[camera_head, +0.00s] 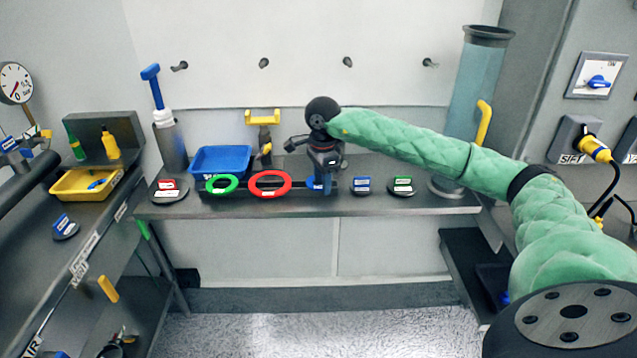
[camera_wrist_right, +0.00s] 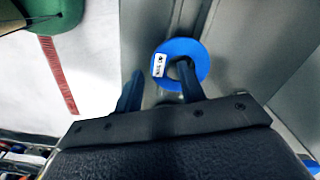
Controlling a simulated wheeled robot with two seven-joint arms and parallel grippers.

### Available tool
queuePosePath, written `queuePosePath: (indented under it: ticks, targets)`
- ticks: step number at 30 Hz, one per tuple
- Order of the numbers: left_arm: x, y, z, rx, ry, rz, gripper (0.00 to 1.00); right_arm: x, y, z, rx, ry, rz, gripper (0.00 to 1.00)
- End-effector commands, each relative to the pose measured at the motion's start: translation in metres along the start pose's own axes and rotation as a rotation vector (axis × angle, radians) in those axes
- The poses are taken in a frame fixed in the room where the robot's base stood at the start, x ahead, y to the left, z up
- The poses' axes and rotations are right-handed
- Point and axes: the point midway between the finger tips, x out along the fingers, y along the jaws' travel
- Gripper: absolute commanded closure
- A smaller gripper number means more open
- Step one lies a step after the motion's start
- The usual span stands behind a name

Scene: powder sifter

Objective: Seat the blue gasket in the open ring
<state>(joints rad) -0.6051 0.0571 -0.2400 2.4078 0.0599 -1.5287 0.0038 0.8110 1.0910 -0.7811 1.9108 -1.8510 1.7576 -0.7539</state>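The blue gasket (camera_wrist_right: 161,48) is a flat ring with a small white label in the right wrist view. In the head view only a blue part (camera_head: 318,182) shows under my right gripper (camera_head: 322,172), at the right end of a dark rack. My right gripper's fingers (camera_wrist_right: 158,88) are apart. One fingertip overlaps the gasket's hole; I cannot tell whether it is inside. The other finger is left of the gasket. I cannot single out the open ring; a tall clear tube (camera_head: 474,85) has a dark ring at its top. My left gripper is not in view.
A green ring (camera_head: 221,184) and a red ring (camera_head: 269,184) sit on the rack to the left. A blue bin (camera_head: 221,161) stands behind them. Small labelled discs (camera_head: 361,187) flank the rack. A yellow tray (camera_head: 86,184) is on the left bench.

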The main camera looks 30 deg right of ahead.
Motion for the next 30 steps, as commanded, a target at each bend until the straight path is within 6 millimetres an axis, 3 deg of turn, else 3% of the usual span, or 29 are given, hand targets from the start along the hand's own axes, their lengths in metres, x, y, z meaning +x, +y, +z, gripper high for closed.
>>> queuePosePath:
  ticks: [29,30]
  targets:
    - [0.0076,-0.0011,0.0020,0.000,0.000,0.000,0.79,0.0045,0.0000,-0.0001,0.000,0.000,0.000,0.61]
    - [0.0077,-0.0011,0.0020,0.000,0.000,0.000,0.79,0.0045,0.0001,-0.0001,0.000,0.000,0.000,0.65]
